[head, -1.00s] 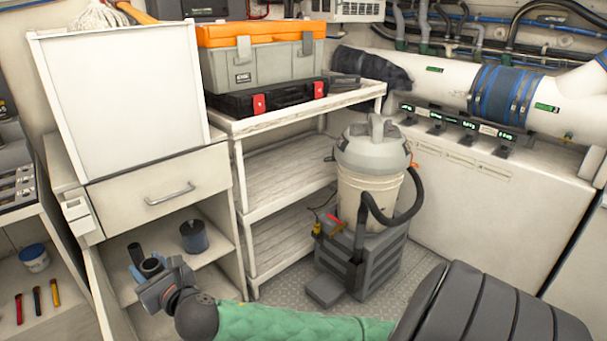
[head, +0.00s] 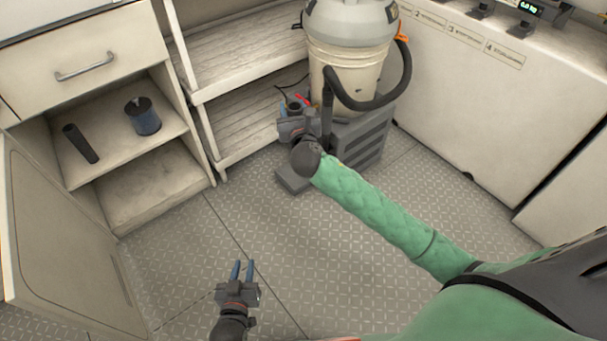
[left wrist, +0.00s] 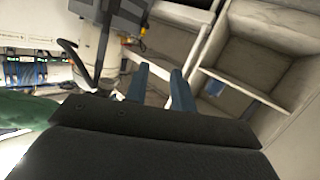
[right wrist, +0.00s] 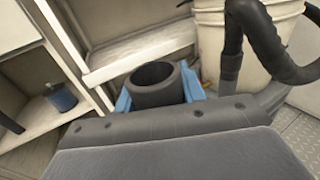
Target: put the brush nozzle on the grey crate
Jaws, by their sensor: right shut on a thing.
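The brush nozzle, a dark hollow round piece (right wrist: 157,82), is between the blue fingertips of my right gripper (right wrist: 163,92), its open end facing up. In the head view my right gripper (head: 295,112) is shut on it at the left end of the grey crate (head: 362,145). The gripper hides part of the crate, and I cannot tell whether the nozzle touches it. My left gripper (head: 242,272) is low over the floor, empty, its blue fingers apart; they also show in the left wrist view (left wrist: 158,82).
A vacuum with a cream drum (head: 350,65) and black hose (head: 385,100) stands on the crate. Small red and yellow items are close to my right gripper. A dark tube (head: 80,143) and a blue canister (head: 142,116) are on the cabinet shelf. The metal floor (head: 180,250) is mostly clear.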

